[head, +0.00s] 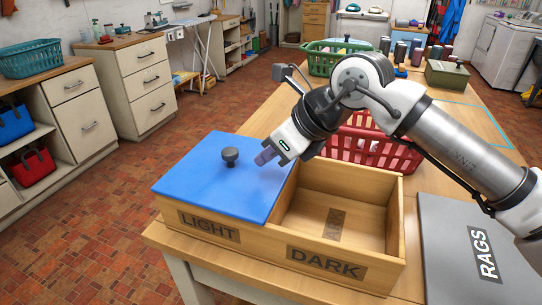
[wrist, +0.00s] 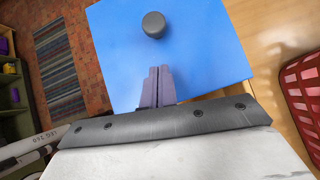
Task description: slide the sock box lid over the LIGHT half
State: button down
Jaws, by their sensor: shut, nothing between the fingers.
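The wooden sock box (head: 325,270) stands at the near end of the table, its front marked LIGHT on the left and DARK on the right. The blue lid (head: 205,180) with a dark round knob (head: 230,157) lies over the LIGHT half. The DARK half is uncovered and I see no socks in it. My gripper (head: 265,158) is shut and empty, above the lid's right part, to the right of the knob. In the wrist view the shut fingers (wrist: 158,86) point toward the knob (wrist: 154,25) over the blue lid (wrist: 205,55), apart from the knob.
A red basket (head: 375,150) stands just behind the box. A grey RAGS panel (head: 460,240) lies to the right. A green basket (head: 335,57), several cans and a green box (head: 446,75) stand farther back. My arm spans the table's right side.

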jog(key=v, duration=0.9)
jog(key=shift+r+b, duration=0.25)
jog(key=shift+b, duration=0.05)
jog(key=shift+d, duration=0.15)
